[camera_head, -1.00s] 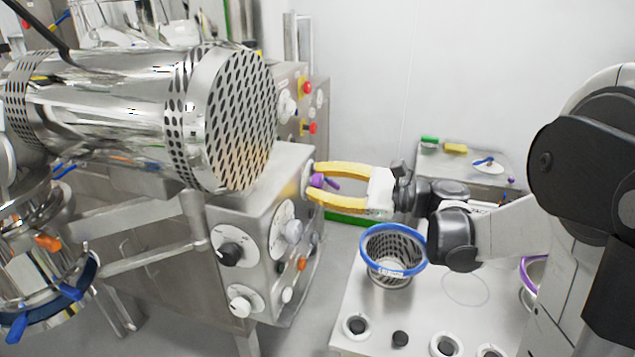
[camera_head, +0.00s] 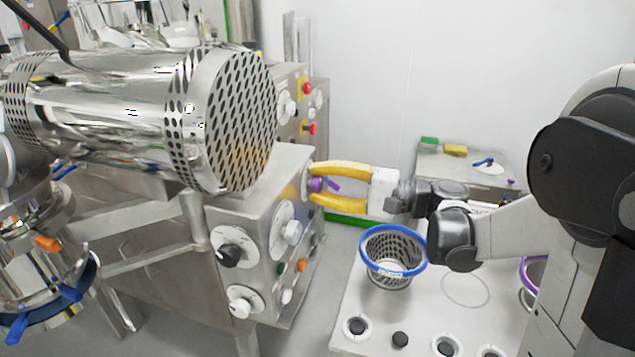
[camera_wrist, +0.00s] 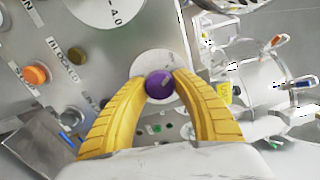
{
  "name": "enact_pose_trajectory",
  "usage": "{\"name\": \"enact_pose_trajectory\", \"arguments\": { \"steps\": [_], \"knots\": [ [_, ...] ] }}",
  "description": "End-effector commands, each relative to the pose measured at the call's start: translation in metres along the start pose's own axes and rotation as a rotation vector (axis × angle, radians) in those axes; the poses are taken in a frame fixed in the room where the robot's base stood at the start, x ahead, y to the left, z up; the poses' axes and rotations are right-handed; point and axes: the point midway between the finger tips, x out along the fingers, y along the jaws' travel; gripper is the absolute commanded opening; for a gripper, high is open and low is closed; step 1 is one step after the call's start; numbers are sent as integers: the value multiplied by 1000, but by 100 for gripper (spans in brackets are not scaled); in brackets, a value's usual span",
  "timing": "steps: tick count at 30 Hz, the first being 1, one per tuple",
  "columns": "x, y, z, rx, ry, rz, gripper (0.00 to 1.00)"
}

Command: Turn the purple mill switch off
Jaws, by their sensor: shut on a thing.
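The purple mill switch (camera_head: 317,184) sits on a round pale plate on the side panel of the steel machine. In the wrist view it is a round purple knob (camera_wrist: 160,86) in front of its pale disc. My gripper (camera_head: 312,184) has yellow fingers that reach to the panel from the right, one above and one below the switch. In the wrist view the two fingertips (camera_wrist: 160,84) press on the knob from both sides. A purple lever-like part sticks out between the fingers in the head view. The fingertips hide part of the plate.
Other knobs share the panel, among them a black one (camera_head: 229,254) and a white one (camera_head: 240,302). A perforated steel drum (camera_head: 238,118) stands above. A blue-rimmed basket (camera_head: 393,284) stands below my arm.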

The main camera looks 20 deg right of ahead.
Motion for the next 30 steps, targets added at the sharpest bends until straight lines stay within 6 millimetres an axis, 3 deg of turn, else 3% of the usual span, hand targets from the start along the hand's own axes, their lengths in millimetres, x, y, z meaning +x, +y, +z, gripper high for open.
{"name": "enact_pose_trajectory", "arguments": {
  "steps": [9,26,27,28,30],
  "knots": [
    [0,0,0,-122,1,1,1],
    [0,0,0,-147,1,0,1],
    [0,0,0,-147,1,0,43],
    [0,0,0,-147,1,0,52],
    [0,0,0,-147,1,0,56]
  ]
}}
